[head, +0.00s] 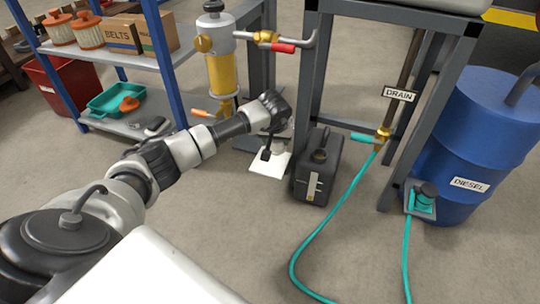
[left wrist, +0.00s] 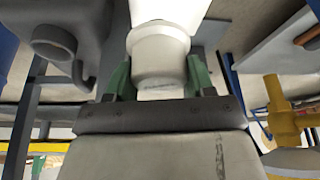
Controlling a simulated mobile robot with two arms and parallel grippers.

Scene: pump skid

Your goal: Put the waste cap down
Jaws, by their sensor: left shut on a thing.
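My left gripper (head: 270,148) is low beside the dark waste can (head: 318,172), over a white pad (head: 268,165) on the floor. In the left wrist view its green fingers are shut on a pale grey, round piece, which I take to be the waste cap (left wrist: 160,66). White shows right behind the cap; I cannot tell whether they touch. In the head view the cap is too small and covered to make out. The can's round neck and handle also show in the left wrist view (left wrist: 55,42). My right gripper is not in view.
A grey frame leg stands behind the can. A teal hose (head: 325,235) runs over the floor to its right, with a blue diesel drum (head: 465,150) beyond. A yellow filter unit (head: 226,75) and blue shelf (head: 150,60) stand behind my arm.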

